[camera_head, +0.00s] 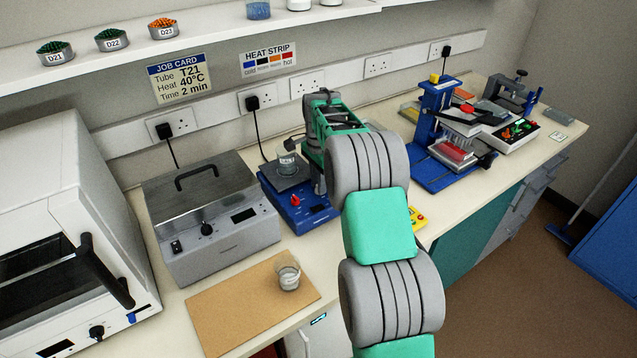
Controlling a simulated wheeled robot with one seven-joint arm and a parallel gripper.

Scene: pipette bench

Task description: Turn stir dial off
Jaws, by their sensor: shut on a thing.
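The blue hotplate stirrer (304,218) stands on the bench behind my arm. It has a dark top plate, a red dial and a small display on its front. The red dial (296,200) is on the left of the front panel. A glass beaker (287,163) with some liquid stands on the plate. My gripper (319,188) reaches down at the right side of the stirrer, beside the beaker, shut on what appears to be the stir dial. That dial and the fingertips are mostly hidden, so its setting cannot be read.
A grey lidded bath (212,238) is left of the stirrer, with a white oven (60,190) beyond it. A beaker (288,277) stands on a brown board (225,316) in front. Blue racks and instruments fill the right bench. A shelf (200,35) runs above.

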